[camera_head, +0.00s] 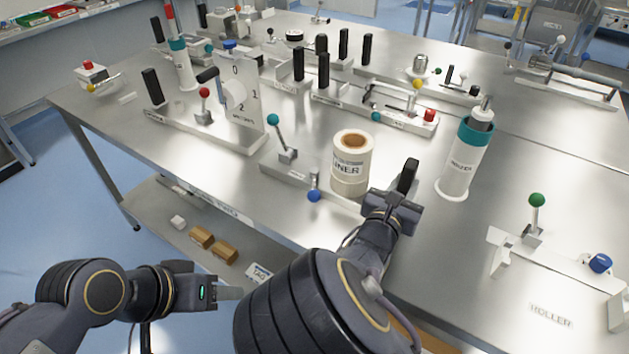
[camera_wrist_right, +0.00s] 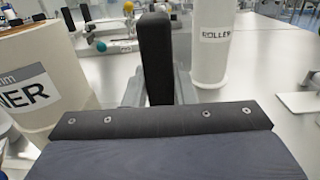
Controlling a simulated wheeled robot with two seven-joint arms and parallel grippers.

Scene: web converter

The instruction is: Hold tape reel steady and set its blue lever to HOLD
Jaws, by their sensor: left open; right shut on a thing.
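A cream roll with a brown core (camera_head: 352,165), its label ending in "INER", stands upright on a metal base plate near the table's front edge. A short lever with a blue ball (camera_head: 314,196) sticks out at the plate's front, left of the roll. A black upright handle (camera_head: 409,175) stands right of the roll. My right gripper (camera_head: 398,198) is shut on this handle; the handle (camera_wrist_right: 155,58) and roll (camera_wrist_right: 40,78) also show in the right wrist view. Fingertips are mostly hidden. My left gripper (camera_head: 228,292) is open and empty, left of the table front, away from the lever. No HOLD mark is readable.
A teal-banded white cylinder marked ROLLER (camera_head: 465,160) stands right of my right gripper. A teal-ball lever (camera_head: 280,138) rises behind the blue one. A green-ball lever (camera_head: 535,215) is at right. A lower shelf (camera_head: 190,215) holds small brown blocks.

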